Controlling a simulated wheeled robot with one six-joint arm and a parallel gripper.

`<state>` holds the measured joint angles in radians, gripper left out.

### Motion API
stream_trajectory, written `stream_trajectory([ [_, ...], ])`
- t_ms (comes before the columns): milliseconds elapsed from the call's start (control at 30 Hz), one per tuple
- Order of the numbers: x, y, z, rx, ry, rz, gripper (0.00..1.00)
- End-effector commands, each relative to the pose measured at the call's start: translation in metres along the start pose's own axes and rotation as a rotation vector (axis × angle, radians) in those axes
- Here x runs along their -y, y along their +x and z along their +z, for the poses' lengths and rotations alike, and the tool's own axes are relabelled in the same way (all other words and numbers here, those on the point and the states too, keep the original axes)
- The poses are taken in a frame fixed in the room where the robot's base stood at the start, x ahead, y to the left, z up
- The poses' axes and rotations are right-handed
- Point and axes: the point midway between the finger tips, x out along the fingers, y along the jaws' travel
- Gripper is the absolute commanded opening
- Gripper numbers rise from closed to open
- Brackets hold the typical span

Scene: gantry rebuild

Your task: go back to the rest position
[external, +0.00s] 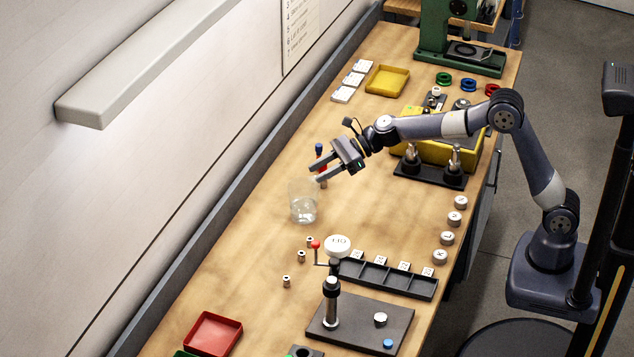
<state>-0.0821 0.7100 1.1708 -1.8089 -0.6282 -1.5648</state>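My gripper (314,172) is at the end of my arm, which reaches in from the right over the middle of the wooden bench (240,235). Its two fingers point left and are spread apart, with nothing seen between them. A clear glass or beaker (304,209) stands on the bench just below and in front of the fingertips. I cannot tell whether the fingers touch either one.
A black plate with a post (350,322), a black divided tray (390,279) and a red tray (213,334) are nearer. A yellow tray (388,80) and a green press (450,50) are at the back. A black stand (430,174) sits under my arm. The bench's left middle is clear.

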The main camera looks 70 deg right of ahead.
Motion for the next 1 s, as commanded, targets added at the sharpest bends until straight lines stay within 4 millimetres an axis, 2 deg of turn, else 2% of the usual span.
stream_trajectory([
  [200,0.032,-0.032,-0.012,0.001,0.027,-0.069,0.36],
  [700,0.089,-0.105,-0.044,-0.004,0.088,-0.222,0.36],
  [800,0.094,-0.111,-0.055,-0.006,0.097,-0.239,0.36],
  [1000,0.093,-0.102,-0.071,-0.004,0.096,-0.236,0.36],
])
